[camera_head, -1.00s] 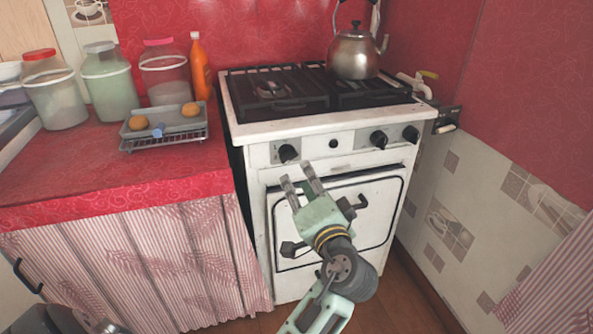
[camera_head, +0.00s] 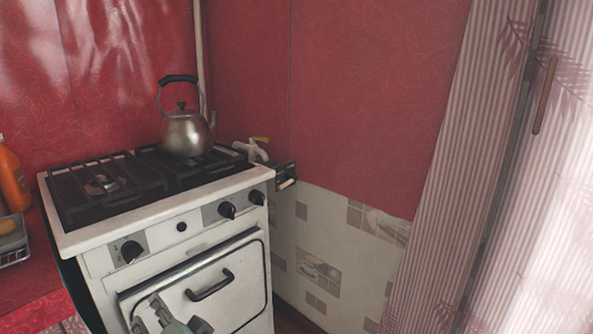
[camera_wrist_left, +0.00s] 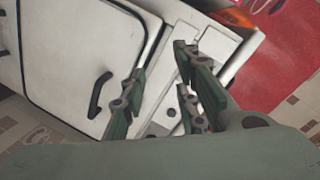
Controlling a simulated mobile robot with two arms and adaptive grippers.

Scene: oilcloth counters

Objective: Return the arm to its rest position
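My left gripper (camera_head: 149,312) shows at the bottom edge of the head view, in front of the stove's oven door. Only its finger ends and part of its green body are in the picture. In the left wrist view its two green fingers (camera_wrist_left: 160,60) stand apart with nothing between them. Most of the left arm is out of view. My right gripper is in neither view now.
The white stove (camera_head: 155,240) with its dark door handle (camera_head: 209,285) is close by my left gripper. A metal kettle (camera_head: 187,135) stands on it. An orange bottle (camera_head: 12,180) is at the left edge. A striped curtain (camera_head: 455,170) hangs at the right.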

